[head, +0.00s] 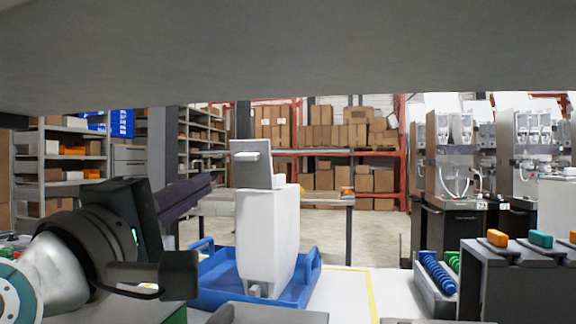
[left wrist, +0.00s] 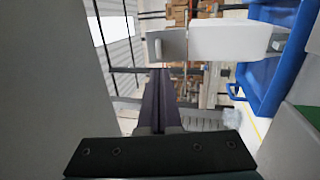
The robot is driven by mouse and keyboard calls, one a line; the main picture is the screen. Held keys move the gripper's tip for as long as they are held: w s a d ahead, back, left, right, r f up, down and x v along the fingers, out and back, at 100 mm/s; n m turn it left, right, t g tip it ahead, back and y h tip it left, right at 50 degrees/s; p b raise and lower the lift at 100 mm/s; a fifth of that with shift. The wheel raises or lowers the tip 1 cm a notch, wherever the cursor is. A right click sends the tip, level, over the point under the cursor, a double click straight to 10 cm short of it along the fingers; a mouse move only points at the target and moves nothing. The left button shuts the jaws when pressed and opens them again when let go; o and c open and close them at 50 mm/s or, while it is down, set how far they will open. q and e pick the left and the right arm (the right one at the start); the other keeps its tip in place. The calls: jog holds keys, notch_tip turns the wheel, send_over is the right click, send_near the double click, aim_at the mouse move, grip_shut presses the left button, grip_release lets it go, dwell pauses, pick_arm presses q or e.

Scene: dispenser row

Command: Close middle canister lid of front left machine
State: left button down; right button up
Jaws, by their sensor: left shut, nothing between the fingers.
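A tall white canister (head: 264,235) stands upright in a blue tray (head: 305,285) in the middle of the head view. Its grey lid (head: 252,168), with a small handle, stands raised and tilted at the top. In the left wrist view the canister (left wrist: 215,41) appears sideways, with the grey lid (left wrist: 166,45) at its left end. My left gripper (head: 206,185) is to the left of the canister, near its upper part; its dark fingers are shut and empty. The closed fingers (left wrist: 160,75) also show in the left wrist view; contact cannot be told. My right gripper is not in view.
Dispensing machines (head: 455,150) stand at the back right. A dark grey unit with coloured handles (head: 541,239) and a bin with a blue coil (head: 436,272) are at the front right. A grey overhang (head: 290,55) crosses the top. Shelves with boxes are far behind.

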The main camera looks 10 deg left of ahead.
aim_at(245, 160)
pick_arm(q)
jog(key=x, duration=1.1)
jog(key=shift+w, duration=0.15)
